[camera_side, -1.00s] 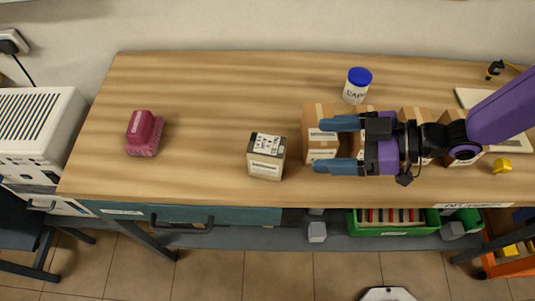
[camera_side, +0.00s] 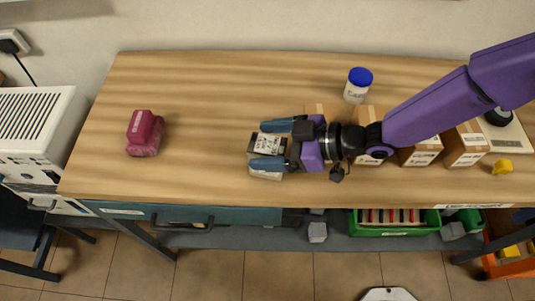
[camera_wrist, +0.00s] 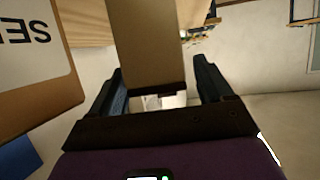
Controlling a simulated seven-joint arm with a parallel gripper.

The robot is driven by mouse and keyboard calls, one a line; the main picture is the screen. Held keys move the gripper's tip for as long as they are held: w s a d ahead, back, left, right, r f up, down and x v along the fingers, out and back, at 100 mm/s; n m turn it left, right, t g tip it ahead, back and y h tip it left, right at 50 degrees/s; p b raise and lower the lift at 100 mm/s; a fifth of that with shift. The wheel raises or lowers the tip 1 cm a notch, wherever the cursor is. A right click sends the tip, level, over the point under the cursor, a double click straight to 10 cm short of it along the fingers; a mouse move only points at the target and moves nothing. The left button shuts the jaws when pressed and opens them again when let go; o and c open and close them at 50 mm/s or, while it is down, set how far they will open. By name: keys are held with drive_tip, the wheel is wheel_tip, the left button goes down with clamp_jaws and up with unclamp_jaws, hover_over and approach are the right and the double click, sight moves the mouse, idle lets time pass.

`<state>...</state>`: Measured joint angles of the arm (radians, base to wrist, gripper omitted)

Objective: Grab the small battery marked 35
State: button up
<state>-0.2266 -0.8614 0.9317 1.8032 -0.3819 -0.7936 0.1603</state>
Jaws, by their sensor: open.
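A small box-shaped battery (camera_side: 267,144) with a tan body, dark top edges and a white label stands near the front middle of the bench. Its printing is too small for me to read a 35. My gripper (camera_side: 262,146) is open, its two blue fingers reaching left on the far and near sides of the battery and partly hiding it. In the wrist view, a plain tan block with a dark end, apparently the battery (camera_wrist: 147,40), shows between the open fingers (camera_wrist: 160,75). I cannot tell whether either finger touches it.
Several brown cartons (camera_side: 419,153) stand in a row to the right, under and beside my arm. A blue-lidded jar (camera_side: 357,86) is behind them. A dark red object (camera_side: 144,133) lies left, with clear bench around it. A yellow piece (camera_side: 502,167) is at the right.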

drive_tip(key=shift+x, duration=1.15)
drive_tip(key=shift+c, duration=0.3)
clamp_jaws()
drive_tip(key=shift+r, duration=0.2)
